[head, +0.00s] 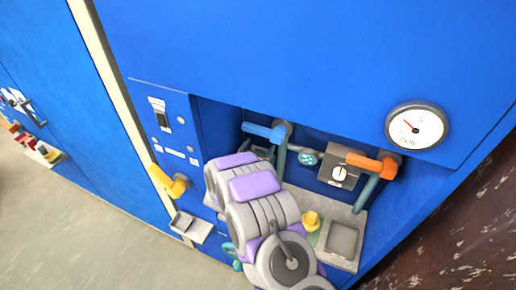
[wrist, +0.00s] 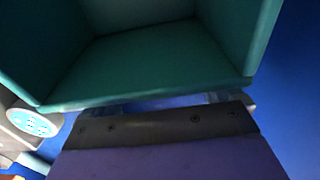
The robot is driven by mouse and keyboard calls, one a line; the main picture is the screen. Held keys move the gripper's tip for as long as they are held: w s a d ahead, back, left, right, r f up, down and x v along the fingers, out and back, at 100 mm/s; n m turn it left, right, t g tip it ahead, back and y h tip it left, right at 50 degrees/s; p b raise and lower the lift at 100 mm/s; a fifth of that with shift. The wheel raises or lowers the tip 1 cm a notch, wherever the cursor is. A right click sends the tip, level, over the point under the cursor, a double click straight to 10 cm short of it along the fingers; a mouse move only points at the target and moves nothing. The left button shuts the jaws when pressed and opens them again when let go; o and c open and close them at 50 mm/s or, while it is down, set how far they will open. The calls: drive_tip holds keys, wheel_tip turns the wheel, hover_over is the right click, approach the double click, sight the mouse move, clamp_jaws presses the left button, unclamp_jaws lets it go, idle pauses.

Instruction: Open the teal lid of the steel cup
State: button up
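My gripper shows in the wrist view as a purple body with a dark grey bolted plate (wrist: 165,125); its fingertips cannot be made out. Just beyond it, a large teal, box-like shape (wrist: 165,62) fills the top of the view. I cannot tell what it belongs to. A round teal disc with pale marks (wrist: 33,122) on a grey body is at the left; a similar disc (head: 308,158) shows in the recess in the head view. In the head view, my purple and grey arm reaches into the recess and hides its own end. I cannot clearly identify the steel cup or its lid.
The recess in the blue cabinet (head: 310,50) holds a blue-handled tap (head: 264,132), an orange-handled tap (head: 371,164), a grey dial box (head: 338,166), a yellow knob (head: 311,220) and a square tray (head: 341,238). A gauge (head: 417,127) sits upper right. Open floor (head: 80,215) lies left.

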drive_tip(key=shift+d, duration=0.45)
drive_tip(key=c, duration=0.4)
drive_tip(key=shift+a, duration=0.2)
drive_tip(key=c, duration=0.8)
drive_tip(key=v, duration=0.2)
drive_tip(key=r+p+v, duration=0.1)
drive_tip(key=v, duration=0.2)
drive_tip(key=shift+a+p, duration=0.1)
drive_tip(key=shift+p, duration=0.2)
drive_tip(key=shift+s+a, duration=0.15)
drive_tip(key=shift+s, duration=0.4)
drive_tip(key=o, duration=1.4)
drive_tip(key=p+v, duration=0.2)
drive_tip(key=v, duration=1.5)
drive_tip(key=shift+s+a, duration=0.15)
drive_tip(key=shift+a, duration=0.05)
